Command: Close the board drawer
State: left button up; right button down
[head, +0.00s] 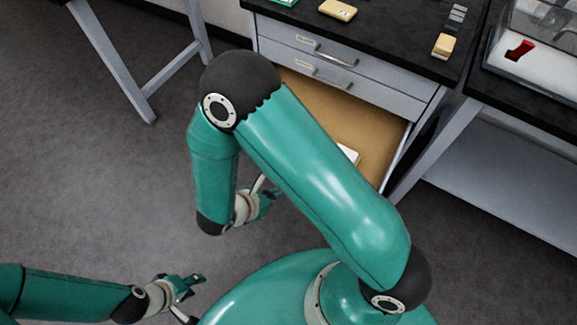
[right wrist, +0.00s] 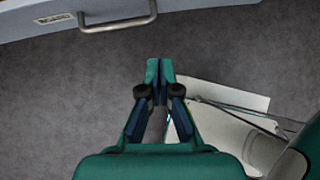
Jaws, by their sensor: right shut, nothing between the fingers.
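The board drawer (head: 385,125) is the lowest drawer of the grey cabinet and stands pulled out, its tan inside showing. My right arm hides its front in the head view. In the right wrist view, a labelled grey drawer front (right wrist: 190,8) with a metal bar handle (right wrist: 118,24) lies across the top. My right gripper (right wrist: 159,66) is shut and empty, below and to the right of that handle, apart from it. In the head view it (head: 275,197) is partly visible left of my arm. My left gripper (head: 195,286) is low at left, away from the drawer; its fingers are too small to judge.
Two upper drawers (head: 284,38) are shut. A white item (head: 349,153) lies in the open drawer. The black cabinet top (head: 395,35) holds small blocks. A table with a clear case (head: 535,45) stands at right, another table (head: 125,10) at upper left. Grey floor is open at left.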

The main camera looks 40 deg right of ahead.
jog(key=shift+n+t+h, duration=0.4)
jog(key=shift+n+t, duration=0.1)
jog(key=shift+t, duration=0.4)
jog(key=w+d+f, duration=0.1)
jog(key=w+d, duration=0.1)
jog(key=d, duration=0.1)
jog(key=w+d+f, duration=0.2)
jog(key=d, duration=0.1)
jog(key=w+d+f, duration=0.2)
jog(key=d, duration=0.1)
jog(key=shift+w, duration=0.35)
jog(key=shift+w+d+f+p, duration=0.1)
jog(key=shift+w+d+p, duration=0.2)
jog(key=shift+d, duration=0.2)
